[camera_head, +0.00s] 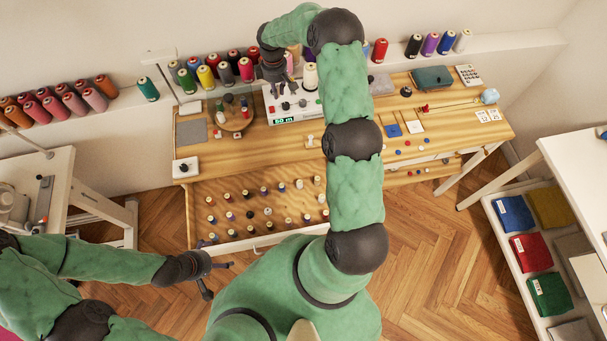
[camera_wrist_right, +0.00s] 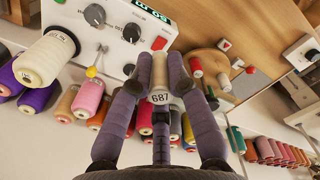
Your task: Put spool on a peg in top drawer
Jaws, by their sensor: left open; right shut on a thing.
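A small cream spool (camera_wrist_right: 159,75) with a label reading 687 is between the fingertips of my right gripper (camera_wrist_right: 160,62), which is shut on it. In the head view the right gripper (camera_head: 273,73) is at the back of the workbench, beside the white winding machine (camera_head: 292,116); the held spool cannot be made out there. The top drawer (camera_head: 200,228) is pulled out below the bench's left half. It holds rows of pegs, many with small spools (camera_head: 266,211). My left gripper (camera_head: 208,280) is open and empty, left of the drawer's front, over the floor.
Thread cones line the wall shelf (camera_head: 530,42), with a large cream cone (camera_wrist_right: 40,62) near the right gripper. A round wooden stand (camera_head: 238,122) with spools stands left of the machine. My right arm crosses above the bench, hiding part of the drawer's right side.

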